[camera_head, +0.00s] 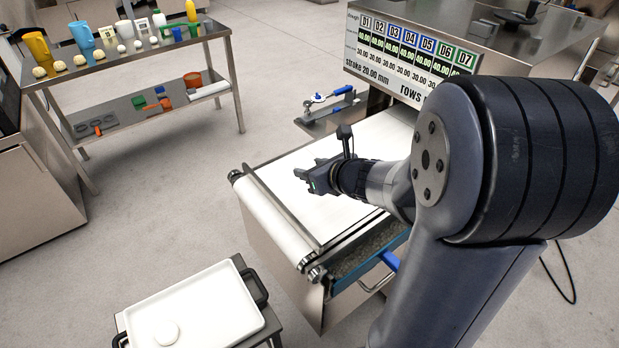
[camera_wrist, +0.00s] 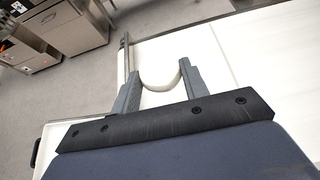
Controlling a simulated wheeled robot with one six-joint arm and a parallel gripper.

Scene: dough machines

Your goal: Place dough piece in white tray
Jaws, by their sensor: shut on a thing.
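My gripper (camera_head: 305,179) is over the white conveyor belt of the dough machine in the head view. In the wrist view my gripper (camera_wrist: 157,80) is shut on a pale dough piece (camera_wrist: 161,78), which sits between the two grey fingers. The dough piece in the grip is hidden in the head view. The white tray (camera_head: 215,290) is at the lower left of the head view, on a dark stand beside the machine. Another dough piece (camera_head: 166,333) lies in the tray near its front edge.
The belt (camera_head: 277,218) has a metal bar along its left end. A steel table (camera_head: 130,50) with cups, bottles and several dough balls stands at the upper left. A machine display (camera_head: 410,55) is behind the belt. The floor between table and machine is clear.

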